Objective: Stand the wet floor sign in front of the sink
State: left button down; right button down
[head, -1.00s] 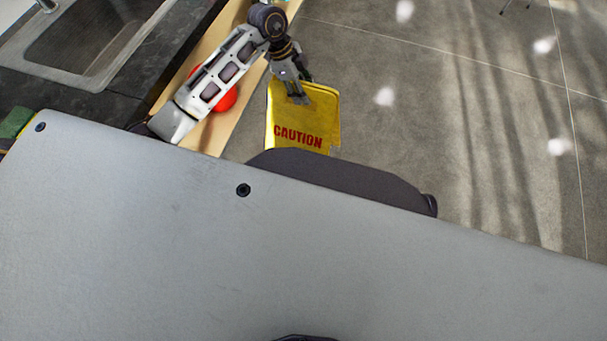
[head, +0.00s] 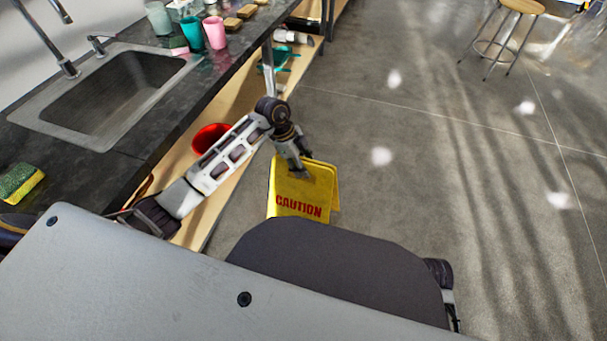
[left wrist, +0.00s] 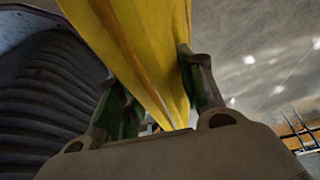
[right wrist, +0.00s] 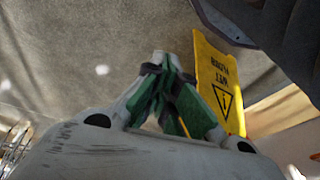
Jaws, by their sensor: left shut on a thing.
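The yellow wet floor sign (head: 297,205) shows in the head view just beyond my body, with red CAUTION lettering on its face. My left gripper (head: 303,172) is shut on its top edge. In the left wrist view the sign (left wrist: 135,40) runs between the fingers of the left gripper (left wrist: 160,100). The sink (head: 105,95) is set in the dark counter at the left of the head view. The right wrist view shows my right gripper (right wrist: 165,75) with its fingertips together and nothing between them; the sign (right wrist: 218,80) stands behind it. The sign's lower edge is hidden in the head view.
A red bucket (head: 208,138) sits on the wooden shelf under the counter (head: 150,120). A sponge (head: 18,183), cups (head: 214,32) and brushes are on the counter. A stool (head: 517,8) stands far right. The grey floor (head: 430,190) right of the sign is clear.

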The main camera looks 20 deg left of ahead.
pick_arm(q)
jog(key=shift+r, duration=0.1)
pick_arm(e)
jog(key=shift+r, duration=0.2)
